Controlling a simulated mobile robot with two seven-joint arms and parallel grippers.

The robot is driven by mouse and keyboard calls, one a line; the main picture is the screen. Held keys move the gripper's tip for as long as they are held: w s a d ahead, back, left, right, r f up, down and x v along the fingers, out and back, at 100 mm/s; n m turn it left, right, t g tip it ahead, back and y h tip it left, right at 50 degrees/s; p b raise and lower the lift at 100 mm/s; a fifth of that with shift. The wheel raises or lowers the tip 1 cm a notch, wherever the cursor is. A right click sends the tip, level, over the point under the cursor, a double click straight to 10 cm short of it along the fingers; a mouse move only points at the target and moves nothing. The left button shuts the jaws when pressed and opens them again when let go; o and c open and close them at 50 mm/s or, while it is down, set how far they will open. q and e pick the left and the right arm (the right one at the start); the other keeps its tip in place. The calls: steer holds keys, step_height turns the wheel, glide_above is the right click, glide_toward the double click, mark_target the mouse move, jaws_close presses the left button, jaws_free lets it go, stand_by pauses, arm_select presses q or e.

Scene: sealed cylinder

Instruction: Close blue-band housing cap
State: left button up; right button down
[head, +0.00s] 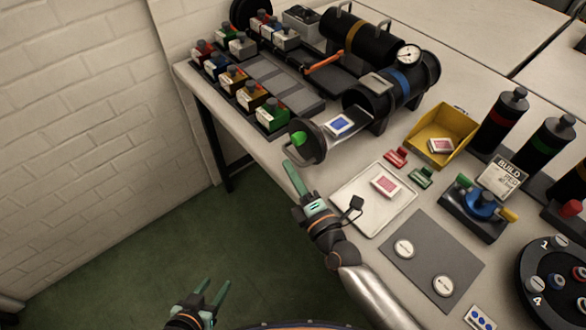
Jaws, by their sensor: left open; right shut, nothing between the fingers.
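The black housing with the blue band (397,80) lies on its side on the table, a gauge on top. Its round cap (308,146), with a green knob (299,139), stands out from the housing's near left end. A blue-and-white card (341,124) lies between cap and housing mouth. My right gripper (287,166) is shut and empty, its fingertips just below and left of the cap's lower edge; I cannot tell whether they touch it. My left gripper (217,288) is open and empty, low over the green floor, away from the table.
A second housing with a yellow band (352,38) lies behind. Colored blocks stand in a rack (270,75) at left. A white tray (345,203) with a red card, a yellow bin (462,125) and a grey mat (452,240) lie to the right. The table's front edge runs below the cap.

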mark_target(334, 143)
steer(key=w+d, duration=0.2)
steer(key=d, duration=0.1)
steer(key=w+d+b, duration=0.1)
steer(key=w+d, duration=0.4)
steer(key=d, duration=0.2)
steer(key=shift+w+d, duration=0.1)
steer(key=shift+w, duration=0.1)
steer(key=shift+w+d+r, duration=0.1)
steer(key=shift+d, duration=0.05)
